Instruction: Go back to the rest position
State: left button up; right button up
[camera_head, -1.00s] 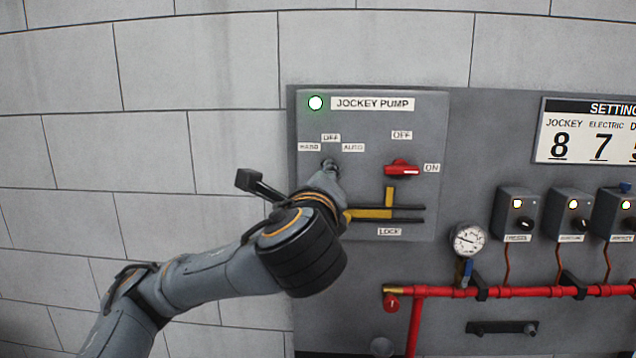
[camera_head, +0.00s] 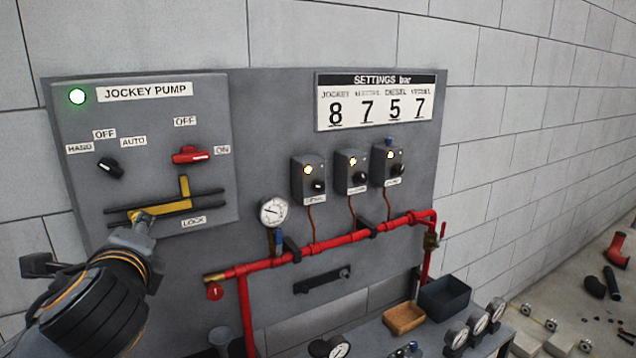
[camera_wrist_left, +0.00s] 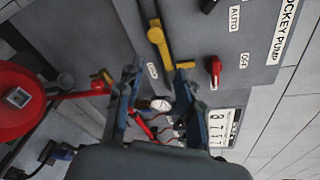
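My left gripper (camera_head: 142,232) is in front of the lower left of the jockey pump panel (camera_head: 80,130). In the head view it overlaps the left end of the yellow lock lever (camera_head: 172,208). In the left wrist view the gripper (camera_wrist_left: 157,74) has its fingers spread with nothing held, and the yellow lever (camera_wrist_left: 158,38) lies beyond the tips. The black selector knob (camera_head: 110,168) is clear of the gripper. The red switch (camera_head: 190,156) is to the right, towards ON. The green lamp (camera_head: 77,96) is lit. My right gripper is not in view.
A pressure gauge (camera_head: 272,212) and red pipe (camera_head: 330,242) are right of the panel. Several small control boxes (camera_head: 308,182) sit above the pipe. A dark bin (camera_head: 444,296) and brown tray (camera_head: 404,318) stand on the lower right bench. Parts lie on the floor at far right.

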pick_arm(q)
jog(key=s+d+f+n+g+h, duration=0.2)
jog(key=d+f, duration=0.1)
jog(key=f, duration=0.6)
jog(key=s+d+f+n+g+h, duration=0.2)
jog(key=f+n, duration=0.1)
jog(key=f, duration=0.6)
jog(key=s+d+f+n+g+h, duration=0.1)
jog(key=s+d+f+n+h, duration=0.15)
jog(key=f, duration=0.65)
jog(key=s+f+n+g, duration=0.6)
jog(key=s+f+n, duration=0.4)
jog(key=s+f, duration=0.7)
jog(key=s+f+g+b, duration=0.1)
jog(key=s+f+b, duration=0.2)
jog(key=f, duration=2.5)
jog(key=s+a+f+g+b, duration=0.1)
jog(key=s+a+f, duration=0.1)
jog(key=s+f, duration=1.5)
jog(key=shift+a+f+g+b, duration=0.25)
jog(key=shift+f+g+b, duration=0.1)
jog(key=shift+f, duration=0.4)
